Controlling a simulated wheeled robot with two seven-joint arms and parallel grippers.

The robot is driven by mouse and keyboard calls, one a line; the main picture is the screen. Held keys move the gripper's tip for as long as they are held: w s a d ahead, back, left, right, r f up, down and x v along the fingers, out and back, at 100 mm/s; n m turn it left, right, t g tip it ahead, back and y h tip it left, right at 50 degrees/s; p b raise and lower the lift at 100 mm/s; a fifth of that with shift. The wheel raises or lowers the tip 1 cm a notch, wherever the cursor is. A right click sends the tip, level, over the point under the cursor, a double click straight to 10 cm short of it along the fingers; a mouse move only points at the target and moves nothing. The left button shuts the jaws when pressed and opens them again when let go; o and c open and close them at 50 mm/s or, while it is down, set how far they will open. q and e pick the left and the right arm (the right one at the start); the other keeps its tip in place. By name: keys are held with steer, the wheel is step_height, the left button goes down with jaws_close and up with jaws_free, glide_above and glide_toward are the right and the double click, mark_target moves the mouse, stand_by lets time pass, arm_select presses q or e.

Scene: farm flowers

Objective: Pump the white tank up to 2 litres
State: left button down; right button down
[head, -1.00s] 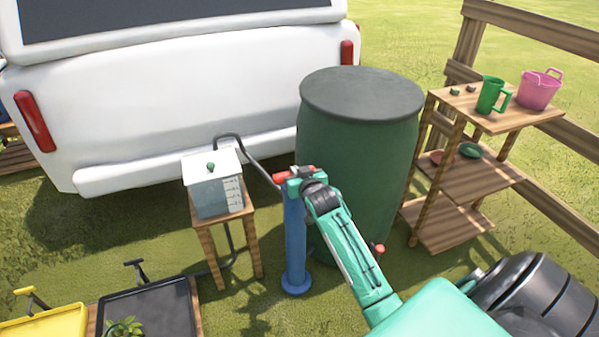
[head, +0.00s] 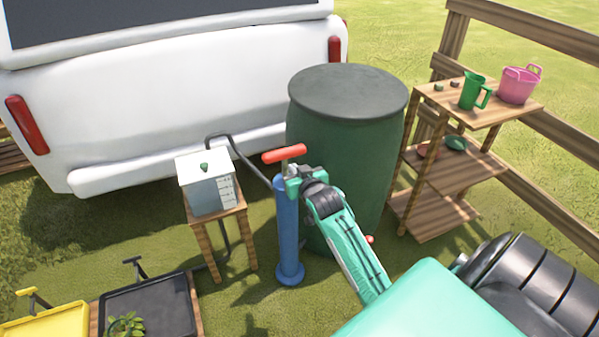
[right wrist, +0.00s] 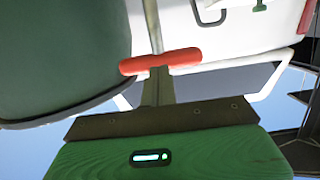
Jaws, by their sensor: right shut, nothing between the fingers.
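The white tank (head: 207,190) stands on a small wooden stand in the head view, with a white lid and a green knob. Its side has level marks, too small to read. The blue pump (head: 287,232) stands upright to its right, its red T-handle (head: 284,153) raised above the barrel. My right gripper (head: 293,182) is shut and empty close by the handle; whether it touches cannot be told. In the right wrist view the red handle (right wrist: 160,62) lies across just beyond the shut fingertips, with the pump rod behind it. My left gripper is out of view.
A dark green barrel (head: 345,150) stands right behind the pump. A black hose (head: 240,152) arches between tank and pump. A white vehicle (head: 150,110) is behind. Wooden shelves (head: 440,190) stand at right, and black (head: 165,305) and yellow (head: 45,322) trays at front left.

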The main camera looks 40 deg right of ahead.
mark_target(285, 154)
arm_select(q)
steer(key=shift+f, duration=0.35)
arm_select(e)
steer(key=shift+v, duration=1.65)
steer(key=shift+r, duration=0.15)
